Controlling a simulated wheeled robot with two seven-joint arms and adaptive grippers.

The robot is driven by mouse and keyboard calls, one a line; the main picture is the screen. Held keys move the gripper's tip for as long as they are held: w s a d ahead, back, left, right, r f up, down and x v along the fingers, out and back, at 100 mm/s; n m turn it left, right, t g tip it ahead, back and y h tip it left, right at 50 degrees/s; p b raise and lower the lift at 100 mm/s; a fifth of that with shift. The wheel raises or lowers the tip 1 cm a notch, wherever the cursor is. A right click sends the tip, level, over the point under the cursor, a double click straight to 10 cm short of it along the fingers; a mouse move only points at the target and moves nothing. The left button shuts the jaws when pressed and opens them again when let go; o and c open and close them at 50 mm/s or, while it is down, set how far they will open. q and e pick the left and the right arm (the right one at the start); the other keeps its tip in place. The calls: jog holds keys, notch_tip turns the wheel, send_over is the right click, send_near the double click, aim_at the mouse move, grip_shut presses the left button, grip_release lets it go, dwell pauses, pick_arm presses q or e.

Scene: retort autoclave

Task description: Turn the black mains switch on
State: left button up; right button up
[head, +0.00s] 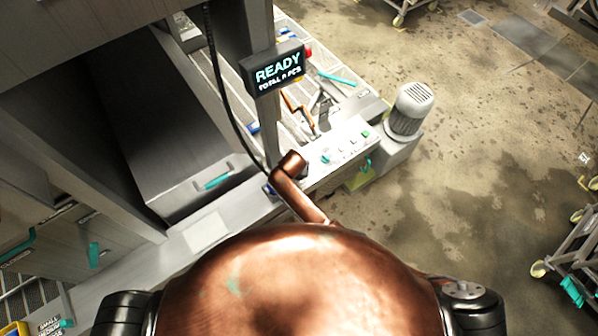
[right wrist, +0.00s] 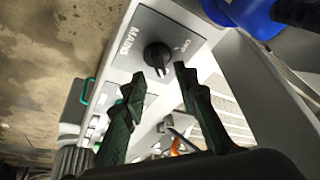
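The black mains switch (right wrist: 157,56) is a rotary knob on a grey plate marked MAINS in the right wrist view. Small lettering that looks like OFF stands beside the knob; which way its pointer faces is hard to tell. My right gripper (right wrist: 158,76) is open, its two dark green fingers either side of the line to the knob. The fingertips are close to the knob; I cannot tell if they touch it. The switch cannot be made out in the head view. My left gripper is not in view.
A READY display (head: 275,68) hangs above a pale control panel (head: 340,150) with small buttons. A grey motor (head: 410,108) stands right of it. A blue rounded object (right wrist: 240,14) is near the plate. A black cable (head: 222,95) hangs down. Floor at right is mostly open.

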jog(key=v, duration=0.3)
jog(key=shift+s+r, duration=0.1)
jog(key=shift+r, duration=0.25)
